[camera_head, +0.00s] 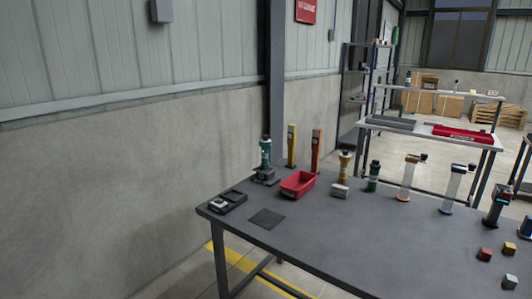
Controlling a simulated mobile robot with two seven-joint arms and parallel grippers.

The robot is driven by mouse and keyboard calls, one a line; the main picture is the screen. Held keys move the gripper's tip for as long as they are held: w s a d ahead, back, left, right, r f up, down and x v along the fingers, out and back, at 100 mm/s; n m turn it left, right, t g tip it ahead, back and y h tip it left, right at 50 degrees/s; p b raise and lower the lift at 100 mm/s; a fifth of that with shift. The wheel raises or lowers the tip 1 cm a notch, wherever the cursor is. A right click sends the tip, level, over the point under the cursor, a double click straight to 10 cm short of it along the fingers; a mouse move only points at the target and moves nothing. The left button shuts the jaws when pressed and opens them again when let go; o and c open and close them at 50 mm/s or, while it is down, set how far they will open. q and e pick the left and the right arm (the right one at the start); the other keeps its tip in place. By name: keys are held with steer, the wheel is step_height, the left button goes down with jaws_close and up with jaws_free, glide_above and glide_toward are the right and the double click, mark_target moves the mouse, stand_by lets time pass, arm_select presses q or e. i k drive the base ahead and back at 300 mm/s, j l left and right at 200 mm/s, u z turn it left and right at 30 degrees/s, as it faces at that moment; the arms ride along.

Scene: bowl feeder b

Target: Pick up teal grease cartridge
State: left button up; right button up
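A teal upright cylinder (265,154) with a dark top stands on a small black base at the back left of the dark table (330,235); it looks like the teal grease cartridge. A dark green cylinder (373,178) with a black top stands further right, and its exact shade is hard to tell at this size. Neither of my grippers is in view, and nothing is touching these things.
A red bin (298,184), a yellow tool (291,146) and an orange tool (316,151) stand near the teal cylinder. A black tray (228,201) lies at the left corner. Clear cylinders (409,178) and small cubes (485,254) are to the right. The table's front middle is clear.

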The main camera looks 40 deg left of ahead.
mark_target(265, 145)
steer(key=u, duration=0.25)
steer(key=i+j+u, duration=0.15)
steer(key=j+u, duration=0.2)
steer(key=i+j+u, duration=0.15)
steer(key=j+u, duration=0.2)
steer(key=i+j+u, duration=0.25)
steer(key=i+j, duration=0.35)
steer(key=j, duration=0.15)
